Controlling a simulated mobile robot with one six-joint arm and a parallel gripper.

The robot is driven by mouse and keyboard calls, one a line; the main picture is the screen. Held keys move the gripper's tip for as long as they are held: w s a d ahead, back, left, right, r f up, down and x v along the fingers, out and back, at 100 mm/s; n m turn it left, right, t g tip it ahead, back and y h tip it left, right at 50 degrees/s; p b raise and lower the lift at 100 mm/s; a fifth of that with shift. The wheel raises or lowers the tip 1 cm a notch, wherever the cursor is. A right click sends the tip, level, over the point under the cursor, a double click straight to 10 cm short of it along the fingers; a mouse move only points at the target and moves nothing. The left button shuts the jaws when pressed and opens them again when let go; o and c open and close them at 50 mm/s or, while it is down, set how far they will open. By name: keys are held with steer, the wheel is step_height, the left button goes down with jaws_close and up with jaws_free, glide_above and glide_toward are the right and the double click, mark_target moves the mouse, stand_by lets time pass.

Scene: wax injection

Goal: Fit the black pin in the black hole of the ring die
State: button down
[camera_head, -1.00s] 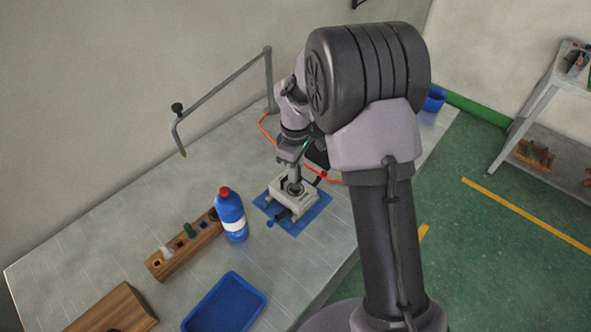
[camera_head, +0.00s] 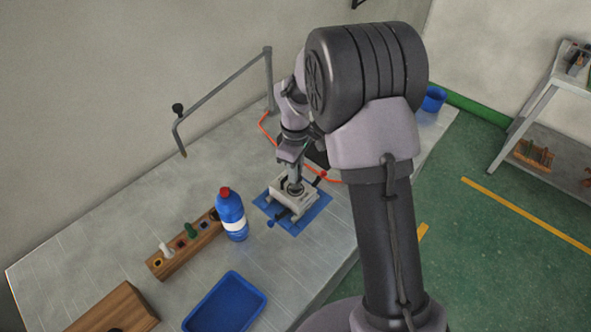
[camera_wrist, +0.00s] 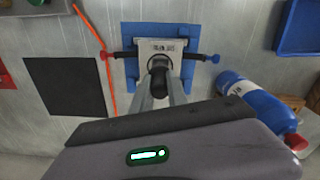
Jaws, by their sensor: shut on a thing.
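The ring die (camera_head: 304,207) is a pale metal block on a blue mat (camera_head: 318,212), with dark side handles tipped red and blue in the wrist view. My gripper (camera_head: 295,184) is above the die's round centre. In the wrist view my gripper (camera_wrist: 161,90) is shut on the black pin (camera_wrist: 160,70), whose dark round head shows between the fingertips, over the die (camera_wrist: 155,44). The pin's lower end and the hole are hidden, so I cannot tell how deep it sits.
A blue bottle with a red cap (camera_head: 231,215) stands left of the mat. A wooden rack with coloured pegs (camera_head: 170,266), a blue tray (camera_head: 224,304) and a wooden block (camera_head: 113,308) are further left. A grey bracket arm (camera_head: 222,95) stands behind. An orange cable (camera_wrist: 107,70) runs beside the mat.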

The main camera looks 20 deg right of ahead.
steer(key=shift+f+b, duration=1.65)
steer(key=shift+f, duration=0.85)
steer(key=c, duration=1.2)
jaws_free()
steer(key=shift+c, duration=0.2)
step_height(320, 180, up, 18)
steer(key=p, duration=0.5)
steer(key=shift+f, duration=0.2)
